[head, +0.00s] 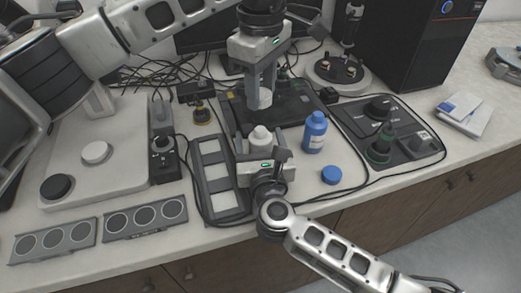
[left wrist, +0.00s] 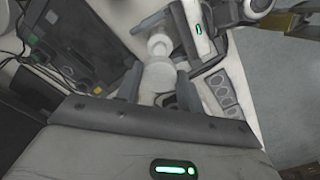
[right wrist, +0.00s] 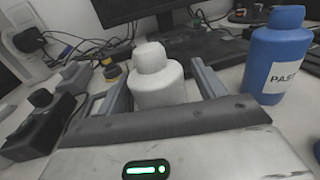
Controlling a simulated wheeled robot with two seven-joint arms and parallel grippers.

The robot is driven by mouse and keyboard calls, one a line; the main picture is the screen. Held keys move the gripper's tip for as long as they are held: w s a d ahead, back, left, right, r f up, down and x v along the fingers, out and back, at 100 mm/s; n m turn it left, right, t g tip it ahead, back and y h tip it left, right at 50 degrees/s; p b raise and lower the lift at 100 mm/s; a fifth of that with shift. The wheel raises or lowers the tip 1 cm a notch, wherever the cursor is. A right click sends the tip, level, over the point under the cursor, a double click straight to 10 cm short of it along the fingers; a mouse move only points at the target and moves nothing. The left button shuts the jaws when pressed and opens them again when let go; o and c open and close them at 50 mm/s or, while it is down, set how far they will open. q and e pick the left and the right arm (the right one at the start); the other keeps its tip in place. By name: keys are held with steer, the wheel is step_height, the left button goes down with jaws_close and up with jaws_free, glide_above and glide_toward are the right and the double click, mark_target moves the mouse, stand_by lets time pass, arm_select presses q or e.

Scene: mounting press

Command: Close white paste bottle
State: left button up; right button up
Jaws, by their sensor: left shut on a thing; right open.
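The white paste bottle (head: 260,138) stands upright on the table between the fingers of my right gripper (head: 261,150). In the right wrist view the white bottle (right wrist: 160,85) sits between the two open fingers, with a gap on each side. My left gripper (head: 262,88) is above and a little behind the bottle, pointing down. It is shut on a white cap (head: 264,99), held apart from the bottle. The left wrist view shows the cap (left wrist: 158,78) between the fingers and the bottle (left wrist: 160,46) beyond it.
A blue paste bottle (head: 315,132) stands right of the white bottle, with a blue cap (head: 331,175) lying on the table in front. A grey slotted tray (head: 216,172) is close on the left. A control panel (head: 390,130) is at the right, and cables lie behind.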

steer(key=c, duration=1.5)
arm_select(q)
glide_above(261, 129)
steer(key=shift+f, duration=2.5)
steer(key=shift+d+f, duration=0.1)
steer(key=shift+f, duration=0.8)
steer(key=shift+f, duration=0.55)
arm_select(e)
jaws_close()
